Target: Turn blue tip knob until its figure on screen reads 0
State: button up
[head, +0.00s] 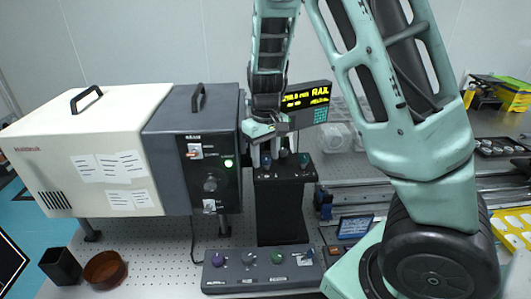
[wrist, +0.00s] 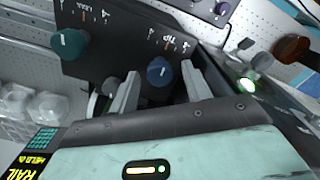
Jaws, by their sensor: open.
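In the wrist view the blue knob (wrist: 158,70), with a white mark on its face, sits on a dark panel beside lettering too small to read surely. My gripper (wrist: 160,76) is open, with one finger on each side of this knob; I cannot tell whether they touch it. In the head view my gripper (head: 265,158) is at the top of the black stand (head: 282,212), and the blue knob there is mostly hidden. The screen (head: 318,95) shows yellow text including "RAIL"; my arm covers its left part, and the tip figure is not readable.
A teal knob (wrist: 70,45) is on the same panel, to the left. A grey control box (head: 262,270) with several knobs lies in front of the stand. A white and grey instrument (head: 190,150) stands left. A brown bowl (head: 105,268) and black cup (head: 61,267) are front left.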

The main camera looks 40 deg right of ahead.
jog(key=shift+c, duration=0.3)
jog(key=c, duration=0.9)
jog(key=shift+c, duration=0.2)
jog(key=shift+n+b, duration=0.3)
jog(key=shift+b, duration=0.1)
jog(key=n+b, duration=0.2)
jog(key=n, duration=0.1)
jog(key=shift+f, duration=0.1)
jog(key=n+b, duration=0.2)
jog(key=n, duration=0.2)
jog(key=shift+n, duration=0.3)
jog(key=n+b, duration=0.1)
jog(key=n, duration=0.3)
jog(key=shift+a+r+n, duration=0.1)
jog(key=shift+r+n, duration=0.1)
jog(key=shift+n, duration=1.8)
